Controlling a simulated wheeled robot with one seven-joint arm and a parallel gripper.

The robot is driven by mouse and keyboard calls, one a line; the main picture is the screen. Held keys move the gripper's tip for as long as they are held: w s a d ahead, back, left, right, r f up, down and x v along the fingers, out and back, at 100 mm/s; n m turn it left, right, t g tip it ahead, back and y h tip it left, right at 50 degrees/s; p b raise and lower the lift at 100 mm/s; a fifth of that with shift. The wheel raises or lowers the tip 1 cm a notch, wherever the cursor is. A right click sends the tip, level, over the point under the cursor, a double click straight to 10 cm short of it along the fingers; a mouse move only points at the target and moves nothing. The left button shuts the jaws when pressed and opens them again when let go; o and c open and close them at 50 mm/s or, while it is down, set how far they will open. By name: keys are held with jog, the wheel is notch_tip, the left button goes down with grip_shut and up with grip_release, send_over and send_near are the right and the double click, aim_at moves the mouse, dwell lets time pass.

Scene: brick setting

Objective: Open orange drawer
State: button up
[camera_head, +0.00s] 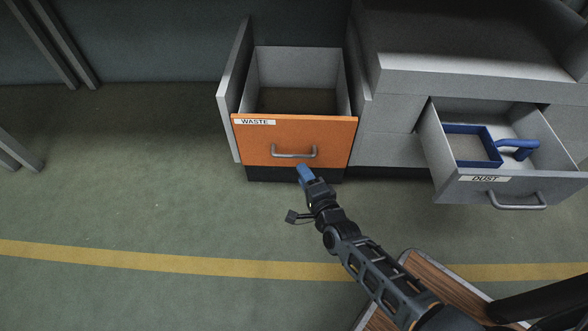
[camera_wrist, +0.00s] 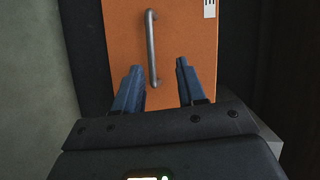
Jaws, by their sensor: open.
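The orange drawer (camera_head: 296,138) has a "WASTE" label on its front and stands pulled out, with its inside visible from above and looking empty. Its metal handle (camera_head: 294,153) is on the front. My gripper (camera_head: 304,172) is just in front of and below the handle in the head view. In the wrist view, my gripper (camera_wrist: 158,82) is open, with blue fingers on either side of the lower part of the handle (camera_wrist: 151,45). The orange front (camera_wrist: 190,40) lies beyond the fingers. I cannot tell whether the fingers touch the handle.
A grey drawer labelled "DUST" (camera_head: 465,190) stands open to the right, holding a blue tray (camera_head: 452,129) and a blue handled object (camera_head: 518,147). A grey cabinet top (camera_head: 450,80) is above. Green floor (camera_head: 120,190) with a yellow line is clear at left.

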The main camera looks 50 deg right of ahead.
aim_at(294, 156)
jog(key=shift+m+h, duration=0.3)
jog(key=shift+m, duration=0.5)
jog(key=shift+s+d+f+b+x, duration=0.25)
jog(key=shift+b+x, duration=0.35)
jog(key=shift+x, duration=1.3)
jog(key=shift+f+b+x, duration=0.4)
jog(key=shift+b+x, duration=0.25)
jog(key=shift+x, duration=1.25)
jog(key=shift+s+d+f+b+x, duration=0.25)
jog(key=shift+b+x, duration=0.35)
jog(key=shift+x, duration=1.3)
jog(key=shift+w+a, duration=0.1)
jog(key=shift+a, duration=0.05)
jog(key=shift+c, duration=0.2)
grip_shut()
